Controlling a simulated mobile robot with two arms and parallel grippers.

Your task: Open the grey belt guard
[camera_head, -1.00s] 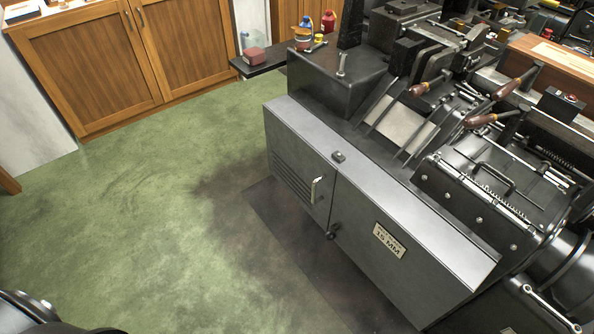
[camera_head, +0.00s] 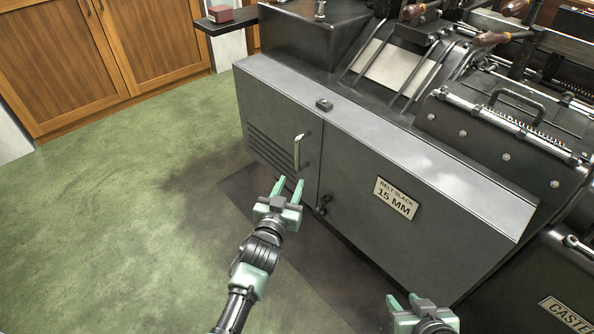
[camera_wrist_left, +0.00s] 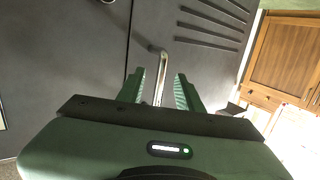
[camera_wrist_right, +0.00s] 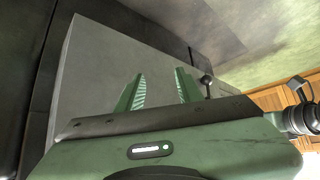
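The grey belt guard (camera_head: 265,118) is the left, louvred door panel on the front of the machine; it looks shut. Its bright metal handle (camera_head: 297,150) stands upright near the panel's right edge. My left gripper (camera_head: 289,187) is open just in front of and below the handle. In the left wrist view the handle (camera_wrist_left: 160,72) shows between the open fingers (camera_wrist_left: 160,90), and I see no grip on it. My right gripper (camera_head: 404,303) is open and empty at the lower right, in front of the panel with the label plate.
The right panel carries a "BELT SLACK 15 MM" plate (camera_head: 395,198). A dark knob (camera_head: 321,207) sits low by the seam between panels. A small latch (camera_head: 324,104) sits on the top edge. The green floor (camera_head: 120,220) to the left is clear. Wooden cabinets (camera_head: 70,60) stand behind.

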